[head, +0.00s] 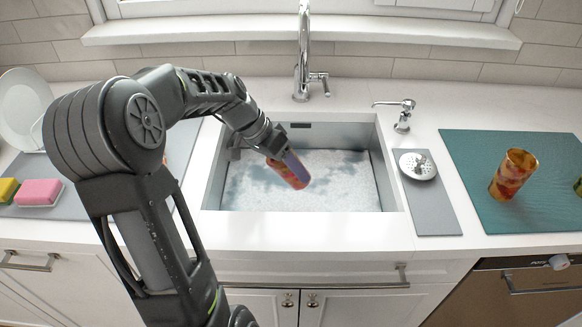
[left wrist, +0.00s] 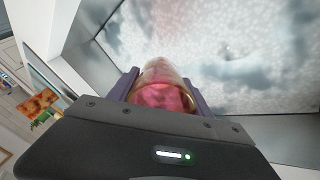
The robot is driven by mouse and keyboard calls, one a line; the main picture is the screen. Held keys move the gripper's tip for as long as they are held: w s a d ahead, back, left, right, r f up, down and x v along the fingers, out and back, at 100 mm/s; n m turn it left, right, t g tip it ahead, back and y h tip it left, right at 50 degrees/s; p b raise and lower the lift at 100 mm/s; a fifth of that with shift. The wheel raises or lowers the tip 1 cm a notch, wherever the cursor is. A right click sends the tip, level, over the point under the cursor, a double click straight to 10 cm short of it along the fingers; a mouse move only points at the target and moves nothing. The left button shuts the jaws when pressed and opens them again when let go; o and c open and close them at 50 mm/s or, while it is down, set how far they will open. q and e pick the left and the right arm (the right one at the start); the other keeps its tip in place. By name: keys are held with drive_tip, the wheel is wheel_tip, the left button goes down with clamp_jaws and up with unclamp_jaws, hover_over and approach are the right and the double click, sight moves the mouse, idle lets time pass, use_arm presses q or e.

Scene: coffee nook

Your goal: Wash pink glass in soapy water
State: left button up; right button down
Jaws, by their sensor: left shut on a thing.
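The sink (head: 391,190) holds soapy water (head: 325,185) with white foam and darker patches. My left gripper (head: 289,163) reaches into the sink from the left. It is shut on the pink glass (head: 288,174), which looks red-orange in the head view and is tilted low over the foam. Whether its lower end touches the water I cannot tell. In the left wrist view the glass (left wrist: 160,92) sits between the two purple-grey fingers, pink inside with an amber rim. My right gripper is not in view.
An amber patterned glass (head: 511,174) stands on the teal mat (head: 470,155) at right. A drain strainer (head: 417,166) lies on a grey mat. The faucet (head: 302,55) rises behind the sink. A pink sponge (head: 38,192) and white plate (head: 22,108) are at left.

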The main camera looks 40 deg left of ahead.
use_arm(q)
drive_tip(key=shift+f+b, duration=3.55)
drive_tip(key=shift+f, duration=0.9)
drive_tip(key=shift+s+a+b, duration=0.2)
drive_tip(key=shift+s+a, duration=0.45)
drive_tip(key=shift+a, duration=0.15)
drive_tip(key=shift+s+a+b, duration=0.2)
drive_tip(key=shift+s+a, duration=0.4)
drive_tip(key=shift+a, duration=0.2)
drive_tip(key=shift+w+d, duration=0.65)
drive_tip(key=shift+d, duration=0.2)
drive_tip(key=shift+w+d, duration=0.6)
drive_tip(key=shift+d, duration=0.2)
drive_tip(key=shift+a, duration=0.1)
drive_tip(key=shift+s+a+b, duration=0.6)
drive_tip(key=shift+s+a, duration=0.65)
drive_tip(key=shift+a, duration=0.3)
drive_tip(key=shift+d, duration=0.1)
